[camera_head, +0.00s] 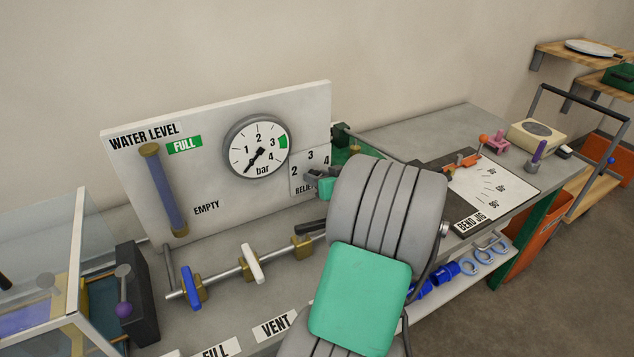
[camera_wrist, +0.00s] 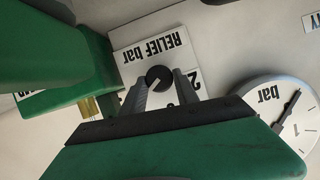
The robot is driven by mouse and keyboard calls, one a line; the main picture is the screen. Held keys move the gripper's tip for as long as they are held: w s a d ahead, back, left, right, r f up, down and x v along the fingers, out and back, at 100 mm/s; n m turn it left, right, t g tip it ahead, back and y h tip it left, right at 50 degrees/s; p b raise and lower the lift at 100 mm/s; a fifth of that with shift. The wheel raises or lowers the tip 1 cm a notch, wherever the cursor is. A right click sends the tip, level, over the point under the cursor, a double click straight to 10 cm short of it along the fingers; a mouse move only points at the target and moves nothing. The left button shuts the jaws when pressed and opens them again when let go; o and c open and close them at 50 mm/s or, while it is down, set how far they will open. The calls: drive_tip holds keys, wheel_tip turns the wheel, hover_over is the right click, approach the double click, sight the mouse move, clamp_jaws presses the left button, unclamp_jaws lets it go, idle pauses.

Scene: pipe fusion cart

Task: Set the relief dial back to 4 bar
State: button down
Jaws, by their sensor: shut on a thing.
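The relief dial's dark round knob (camera_wrist: 159,77) sits on a white plate marked "RELIEF bar" (camera_wrist: 153,46), which appears upside down in the wrist view. A pale pointer line on the knob slants to the lower left there. The numeral it points to is hidden behind my gripper. My gripper (camera_wrist: 161,82) is shut on the knob, one finger on each side. In the head view the plate (camera_head: 297,168) shows 2, 3 and 4 along its top. My gripper (camera_head: 320,182) covers the knob there, reaching in from the right.
The pressure gauge (camera_head: 256,146) stands left of the dial, its needle pointing lower left. Below runs a pipe with a blue-handled valve (camera_head: 192,287) and a white-handled valve (camera_head: 253,263). A water level tube (camera_head: 164,190) is at left. The bend jig board (camera_head: 492,187) lies right.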

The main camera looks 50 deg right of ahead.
drive_tip(key=shift+y, duration=0.3)
drive_tip(key=c, duration=1)
unclamp_jaws()
drive_tip(key=shift+o, duration=0.2)
drive_tip(key=b+v, duration=0.1)
drive_tip(key=v, duration=0.7)
drive_tip(key=shift+w, duration=0.1)
